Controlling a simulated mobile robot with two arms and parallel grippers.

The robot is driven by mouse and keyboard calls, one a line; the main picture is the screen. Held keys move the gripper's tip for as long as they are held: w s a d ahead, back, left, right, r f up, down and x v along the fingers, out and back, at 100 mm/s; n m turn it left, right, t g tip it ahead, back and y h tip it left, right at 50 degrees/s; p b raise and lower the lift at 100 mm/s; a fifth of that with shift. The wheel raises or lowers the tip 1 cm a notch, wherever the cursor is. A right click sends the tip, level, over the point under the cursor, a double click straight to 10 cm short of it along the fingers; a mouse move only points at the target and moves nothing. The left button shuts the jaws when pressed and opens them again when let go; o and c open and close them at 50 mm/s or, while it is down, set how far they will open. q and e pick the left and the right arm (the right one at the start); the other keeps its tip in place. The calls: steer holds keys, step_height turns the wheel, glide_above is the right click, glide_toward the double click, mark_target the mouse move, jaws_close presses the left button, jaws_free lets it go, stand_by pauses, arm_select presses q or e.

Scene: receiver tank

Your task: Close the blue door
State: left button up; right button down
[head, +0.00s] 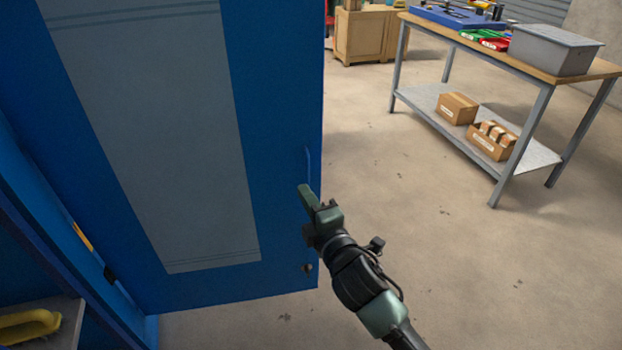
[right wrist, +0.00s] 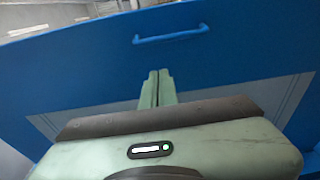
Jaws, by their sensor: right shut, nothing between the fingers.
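The blue door (head: 275,130) stands open, with a grey panel (head: 165,120) in its middle. It fills much of the left side of the head view. Its blue handle (head: 308,165) is near the free edge, and the handle also shows in the right wrist view (right wrist: 171,36). My right gripper (head: 305,190) is shut and empty, just below the handle in the head view. In the right wrist view its fingers (right wrist: 157,85) point at the door face, apart from the handle. I cannot tell whether the fingertips touch the door. My left gripper is not in view.
The blue cabinet's opening is at lower left, with a shelf (head: 62,325) holding a yellow object (head: 28,326). A workbench (head: 480,55) with a grey bin (head: 553,50) and cardboard boxes stands at upper right. The floor (head: 450,230) right of the door is clear.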

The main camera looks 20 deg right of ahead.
mark_target(307, 180)
steer(key=w, duration=0.1)
steer(key=w+d, duration=0.1)
steer(key=w, duration=0.3)
steer(key=shift+d, duration=0.35)
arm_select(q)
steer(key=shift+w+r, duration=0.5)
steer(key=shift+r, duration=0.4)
arm_select(e)
steer(key=shift+w+d, duration=0.25)
steer(key=shift+w, duration=0.1)
